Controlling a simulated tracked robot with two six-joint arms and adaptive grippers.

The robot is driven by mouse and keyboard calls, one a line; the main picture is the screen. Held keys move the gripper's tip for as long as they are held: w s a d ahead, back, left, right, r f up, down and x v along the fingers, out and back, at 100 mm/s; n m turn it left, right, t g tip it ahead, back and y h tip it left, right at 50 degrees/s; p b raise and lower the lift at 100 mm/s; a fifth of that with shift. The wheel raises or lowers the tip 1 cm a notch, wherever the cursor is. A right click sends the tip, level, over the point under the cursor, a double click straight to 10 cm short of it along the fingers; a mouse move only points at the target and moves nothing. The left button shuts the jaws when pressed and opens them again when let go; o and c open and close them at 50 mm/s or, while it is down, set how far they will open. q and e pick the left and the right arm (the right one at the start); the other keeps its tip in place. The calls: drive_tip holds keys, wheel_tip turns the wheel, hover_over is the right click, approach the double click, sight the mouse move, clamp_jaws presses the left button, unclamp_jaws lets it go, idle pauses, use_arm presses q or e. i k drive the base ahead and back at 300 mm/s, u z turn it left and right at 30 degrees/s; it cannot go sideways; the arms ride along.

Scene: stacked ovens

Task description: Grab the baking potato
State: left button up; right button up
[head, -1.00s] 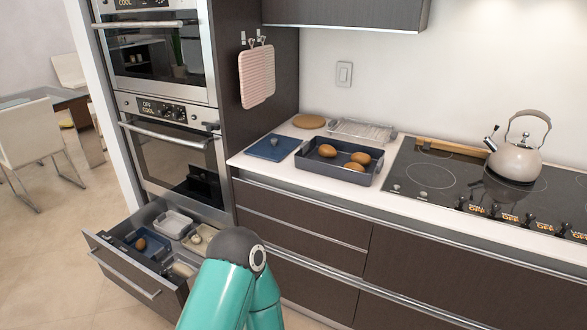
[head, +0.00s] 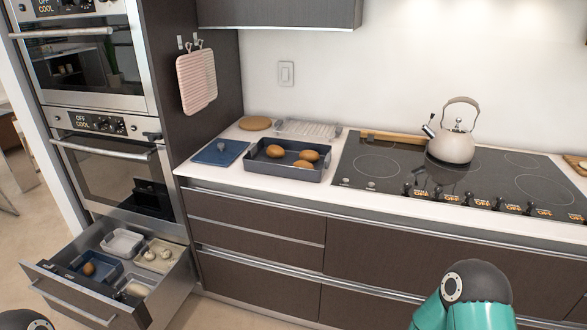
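Three brown potatoes lie in a dark blue baking tray (head: 262,166) on the white counter: one potato (head: 275,152) at the left, one (head: 309,156) at the right, and one (head: 303,164) just in front of it. A single brown round item, likely a potato (head: 89,269), lies in a blue container (head: 108,272) in the open bottom drawer (head: 68,291). Neither gripper is in view. Only a teal and black part of my arm shows at the lower right, and a dark rounded part at the lower left edge.
A cooktop (head: 376,167) with a kettle (head: 455,146) stands to the right. The open drawer juts out below the stacked ovens (head: 120,170).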

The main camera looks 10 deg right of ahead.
sight(302, 164)
drive_tip(key=u, duration=0.1)
drive_tip(key=i, duration=1)
drive_tip(key=z, duration=0.1)
